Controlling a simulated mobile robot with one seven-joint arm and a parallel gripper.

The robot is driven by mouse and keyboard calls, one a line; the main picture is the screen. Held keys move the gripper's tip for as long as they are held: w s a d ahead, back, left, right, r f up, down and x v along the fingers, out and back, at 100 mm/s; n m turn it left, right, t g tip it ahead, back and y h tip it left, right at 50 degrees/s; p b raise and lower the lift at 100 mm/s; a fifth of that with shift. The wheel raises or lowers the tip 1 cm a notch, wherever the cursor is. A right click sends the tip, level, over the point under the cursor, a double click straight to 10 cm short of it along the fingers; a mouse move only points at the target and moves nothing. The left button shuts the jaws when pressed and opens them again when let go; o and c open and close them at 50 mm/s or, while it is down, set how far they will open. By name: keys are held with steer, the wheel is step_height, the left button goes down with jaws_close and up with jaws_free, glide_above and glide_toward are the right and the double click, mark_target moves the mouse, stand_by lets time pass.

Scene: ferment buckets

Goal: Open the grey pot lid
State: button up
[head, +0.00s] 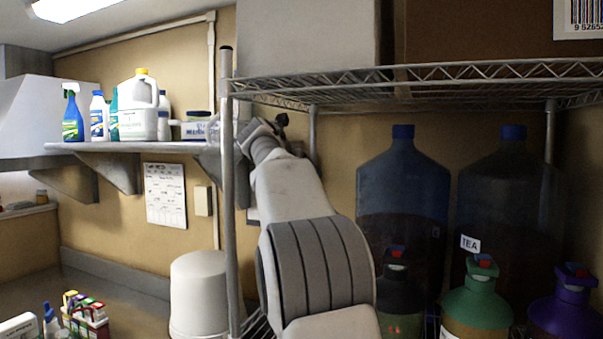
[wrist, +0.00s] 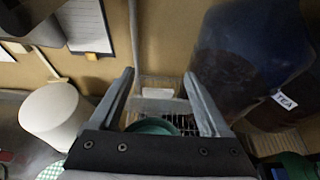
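A pale grey-white rounded pot (head: 200,292) stands on the counter at the lower middle of the head view, just left of the rack post. It also shows at the left of the wrist view (wrist: 55,115). I cannot tell its lid apart from its body, nor be sure it is the grey pot. My gripper (wrist: 163,80) is open, with two dark fingers spread apart and nothing held between them. The pot is left of the fingers and apart from them. In the head view my arm hides most of my gripper.
A wire rack (head: 420,78) stands at the right, with large dark jugs (head: 403,185) below its shelf. Between my fingers in the wrist view show a clear bin (wrist: 160,106) and a teal round thing (wrist: 152,126). A wall shelf (head: 140,147) holds several cleaning bottles.

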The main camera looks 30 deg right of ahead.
steer(key=b+v, duration=0.1)
steer(key=v, duration=0.6)
steer(key=shift+s+a+b, duration=0.15)
steer(key=shift+a+b, duration=0.05)
steer(key=shift+b, duration=0.1)
stand_by(0.3)
steer(key=s+a+f+m+g+y+b, duration=0.1)
steer(key=s+a+f+m+y+b, duration=0.1)
steer(key=s+a+f+m, duration=0.5)
steer(key=s+a+f+m+g+y+b, duration=0.1)
steer(key=s+a+f+m+y, duration=0.4)
steer(key=s+f+m, duration=0.5)
steer(key=s+a+f+m+y+b, duration=0.3)
steer(key=s+a+f+m, duration=0.5)
steer(key=s+f, duration=1)
step_height(320, 180, down, 3)
steer(key=shift+s+a+r+m+g+y, duration=0.1)
steer(key=shift+s+a+m+g+y, duration=0.25)
steer(key=shift+a, duration=0.65)
steer(key=shift+w, duration=0.15)
